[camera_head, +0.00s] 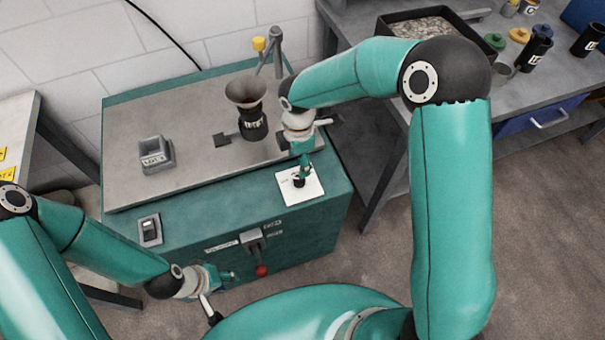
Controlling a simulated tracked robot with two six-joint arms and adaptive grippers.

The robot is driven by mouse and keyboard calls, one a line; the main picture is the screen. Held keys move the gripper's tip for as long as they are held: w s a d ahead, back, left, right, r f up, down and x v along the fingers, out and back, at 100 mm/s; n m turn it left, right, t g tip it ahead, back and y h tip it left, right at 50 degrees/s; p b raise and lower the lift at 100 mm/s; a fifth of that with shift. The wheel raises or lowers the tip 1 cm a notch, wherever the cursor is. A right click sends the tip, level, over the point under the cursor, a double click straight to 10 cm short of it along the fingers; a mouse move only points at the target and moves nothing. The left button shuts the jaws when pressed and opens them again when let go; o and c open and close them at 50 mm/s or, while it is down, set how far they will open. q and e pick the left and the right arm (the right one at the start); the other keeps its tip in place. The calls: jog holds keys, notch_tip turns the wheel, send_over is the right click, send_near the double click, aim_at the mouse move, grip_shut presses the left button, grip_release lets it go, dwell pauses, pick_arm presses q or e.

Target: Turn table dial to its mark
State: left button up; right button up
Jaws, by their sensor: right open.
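The table dial is a small black knob (299,183) on a white square plate (313,189), at the right front of the green machine's top. My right gripper (302,168) points down right over the dial. It is open, and its fingers hide part of the knob. I cannot tell whether they touch it. The mark on the plate is too small to make out. My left gripper (228,276) is low in front of the machine, left of the red-tipped lever (261,270). Its fingers are too small to read, and I see nothing held in it.
On the grey machine top (195,155) stand a funnel over a black cup (252,122), a grey block (155,154) and a post with a yellow knob (259,44). A rocker switch (150,229) is at front left. A bench (400,20) with a tray and cups is at right.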

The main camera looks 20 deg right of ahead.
aim_at(299, 179)
notch_tip(299, 179, down, 9)
jog(key=shift+r, duration=0.15)
